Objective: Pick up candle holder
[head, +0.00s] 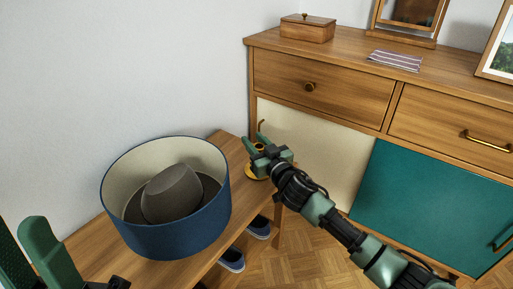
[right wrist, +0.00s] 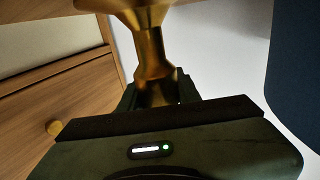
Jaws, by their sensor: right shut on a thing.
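The brass candle holder (head: 254,173) is at the far right end of the wooden bench, mostly hidden behind my right gripper. Its gold base shows below the fingers. I cannot tell whether the base touches the bench. My right gripper (head: 262,146) is shut on the candle holder. In the right wrist view the candle holder's narrow golden stem (right wrist: 151,55) stands between the fingers and flares toward the top of the picture. My left gripper (head: 32,255) is at the lower left corner, its green fingers apart, with nothing seen between them.
A blue round box (head: 190,232) with a grey hat (head: 172,193) inside stands on the bench (head: 95,253), left of my right gripper. A wooden sideboard (head: 320,65) stands close behind and to the right. Blue shoes (head: 232,260) are under the bench.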

